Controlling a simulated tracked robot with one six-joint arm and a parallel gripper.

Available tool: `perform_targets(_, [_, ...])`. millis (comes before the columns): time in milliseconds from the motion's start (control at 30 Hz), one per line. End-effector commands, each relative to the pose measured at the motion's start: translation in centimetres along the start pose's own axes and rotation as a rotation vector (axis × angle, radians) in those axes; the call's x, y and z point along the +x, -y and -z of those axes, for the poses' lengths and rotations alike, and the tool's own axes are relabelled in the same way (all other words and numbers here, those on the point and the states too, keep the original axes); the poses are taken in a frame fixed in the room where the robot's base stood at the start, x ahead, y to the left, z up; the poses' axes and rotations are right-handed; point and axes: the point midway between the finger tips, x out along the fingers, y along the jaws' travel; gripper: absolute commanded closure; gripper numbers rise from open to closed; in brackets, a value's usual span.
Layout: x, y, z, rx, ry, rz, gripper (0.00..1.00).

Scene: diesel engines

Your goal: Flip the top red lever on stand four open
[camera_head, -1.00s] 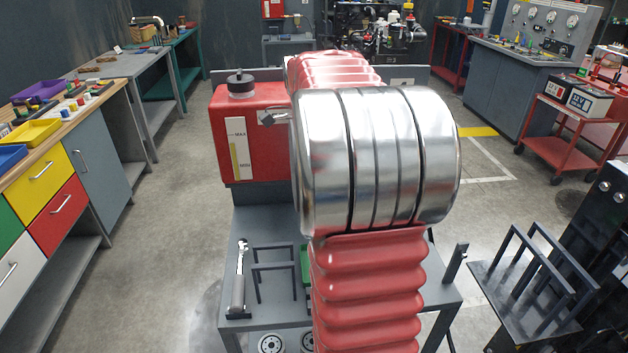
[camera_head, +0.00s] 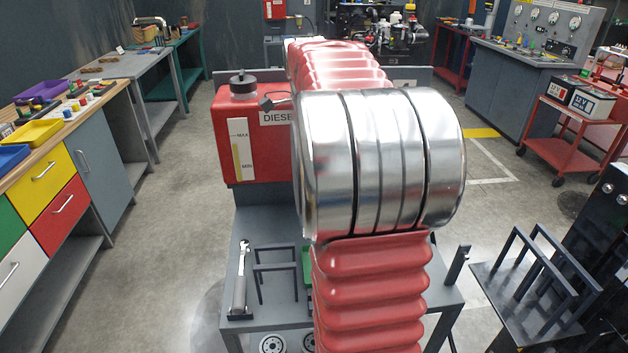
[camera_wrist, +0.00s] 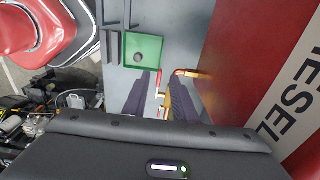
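In the wrist view, a brass valve (camera_wrist: 162,96) shows between the fingers of my gripper (camera_wrist: 163,100). A red lever (camera_wrist: 158,82) stands at the valve, close to the left finger. The fingers are apart, and I see no grip on either lever. I cannot tell which lever is the top one or whether the fingers touch anything. In the head view, my arm hides the levers and valve.
The red diesel tank (camera_head: 240,145) stands on the grey stand (camera_head: 262,215); its red wall (camera_wrist: 245,50) is close on the right in the wrist view. A green tray (camera_wrist: 142,50) lies on the stand. A ratchet wrench (camera_head: 240,280) lies at the stand's left.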

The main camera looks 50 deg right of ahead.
Motion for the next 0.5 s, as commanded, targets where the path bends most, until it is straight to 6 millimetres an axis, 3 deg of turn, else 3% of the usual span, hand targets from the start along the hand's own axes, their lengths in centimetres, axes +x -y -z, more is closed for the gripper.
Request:
perform_targets(200, [-2.9,-0.1,-0.1,-0.002,0.0,-0.002,0.75])
perform_targets(500, [-4.4,-0.2,-0.3,-0.007,0.0,-0.006,0.75])
